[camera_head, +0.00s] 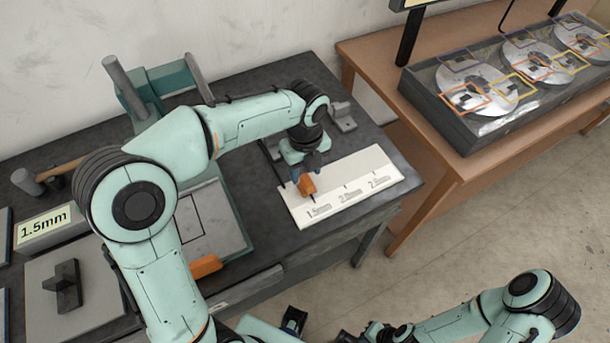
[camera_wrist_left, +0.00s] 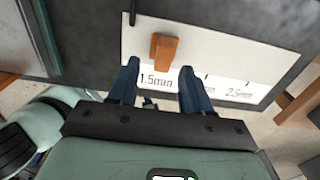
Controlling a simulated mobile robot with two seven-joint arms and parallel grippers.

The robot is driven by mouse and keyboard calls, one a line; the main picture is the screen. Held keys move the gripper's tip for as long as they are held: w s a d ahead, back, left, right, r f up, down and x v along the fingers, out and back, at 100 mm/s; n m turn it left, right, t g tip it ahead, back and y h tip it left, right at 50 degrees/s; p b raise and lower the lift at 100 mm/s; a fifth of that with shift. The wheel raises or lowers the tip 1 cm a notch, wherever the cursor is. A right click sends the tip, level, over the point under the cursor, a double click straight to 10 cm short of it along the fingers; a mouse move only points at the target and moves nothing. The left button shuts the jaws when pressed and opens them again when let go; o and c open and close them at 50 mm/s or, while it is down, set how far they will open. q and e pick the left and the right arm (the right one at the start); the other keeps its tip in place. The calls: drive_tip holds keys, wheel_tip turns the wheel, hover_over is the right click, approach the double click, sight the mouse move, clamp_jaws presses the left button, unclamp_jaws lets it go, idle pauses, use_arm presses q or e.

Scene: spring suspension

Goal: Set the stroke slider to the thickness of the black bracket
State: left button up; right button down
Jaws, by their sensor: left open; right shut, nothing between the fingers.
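The stroke slider is an orange knob (camera_head: 306,184) on a white scale plate (camera_head: 352,187) marked 1.5mm, a middle value and 2.5mm. It stands at the left end, close to the 1.5mm mark. In the left wrist view the orange knob (camera_wrist_left: 163,52) shows just beyond my open left gripper (camera_wrist_left: 158,82), between the lines of its two blue fingertips. I cannot tell whether they touch it. The black bracket (camera_head: 67,286) stands on a grey plate at the lower left. My right gripper (camera_head: 352,337) is shut and low at the bottom edge, partly cut off.
A box with a 1.5mm label (camera_head: 45,229) stands behind the bracket. A hammer (camera_head: 45,178) lies at the far left. An orange handle (camera_head: 206,266) is at the dark table's front. A brown table (camera_head: 430,170) at right carries a tray of discs (camera_head: 460,138).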

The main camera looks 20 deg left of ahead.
sight(305, 181)
use_arm(q)
wheel_tip(305, 181, up, 8)
drive_tip(key=p, duration=0.1)
drive_tip(key=shift+s, duration=0.1)
idle(0.6)
